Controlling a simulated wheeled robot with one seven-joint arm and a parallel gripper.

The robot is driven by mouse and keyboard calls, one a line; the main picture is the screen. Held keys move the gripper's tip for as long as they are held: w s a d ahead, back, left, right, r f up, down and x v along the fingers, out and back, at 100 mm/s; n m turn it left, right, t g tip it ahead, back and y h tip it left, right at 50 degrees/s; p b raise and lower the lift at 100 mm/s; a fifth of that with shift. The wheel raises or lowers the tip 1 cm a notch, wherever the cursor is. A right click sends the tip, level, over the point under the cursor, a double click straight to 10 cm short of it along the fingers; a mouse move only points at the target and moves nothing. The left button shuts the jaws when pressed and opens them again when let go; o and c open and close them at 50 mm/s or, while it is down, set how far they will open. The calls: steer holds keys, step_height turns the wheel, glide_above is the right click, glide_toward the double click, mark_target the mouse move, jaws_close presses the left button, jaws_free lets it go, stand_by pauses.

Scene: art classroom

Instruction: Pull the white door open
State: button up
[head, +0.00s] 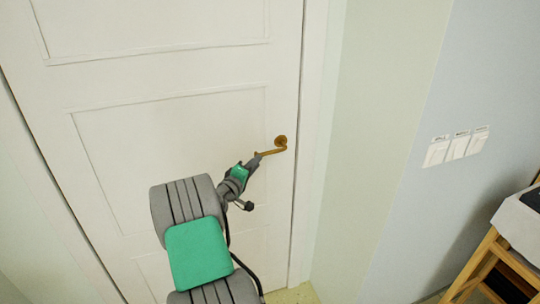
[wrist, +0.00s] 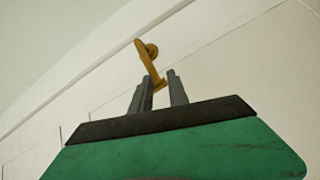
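The white door (head: 170,130) fills the left and middle of the head view and looks shut in its frame. Its brass lever handle (head: 278,146) is near the right edge, with the lever pointing left. My gripper (head: 255,157) is at the free end of the lever in the head view. In the wrist view, the fingers of my gripper (wrist: 162,82) stand apart, and the end of the brass handle (wrist: 147,62) shows at the gap between their tips. I cannot tell whether the fingers touch it.
A pale wall with white switches (head: 457,147) is right of the door frame (head: 312,130). A wooden stool or table (head: 490,262) stands at the lower right. A small strip of floor (head: 292,294) shows by the door's foot.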

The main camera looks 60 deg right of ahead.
mark_target(267, 153)
steer(key=shift+s+d+r+n+h, duration=0.2)
steer(key=shift+s+d+n+h, duration=0.2)
steer(key=shift+s+d+n, duration=0.1)
steer(key=shift+s+d+r+n+h, duration=0.2)
steer(key=shift+s+d+n+h, duration=0.2)
steer(key=shift+d, duration=0.1)
steer(key=d+p, duration=0.1)
steer(key=d, duration=0.2)
steer(key=d+r+p, duration=0.1)
steer(key=d, duration=0.2)
steer(key=shift+d+r, duration=0.15)
steer(key=shift+d, duration=0.6)
steer(key=shift+w, duration=0.1)
steer(key=shift+c, duration=0.5)
jaws_close()
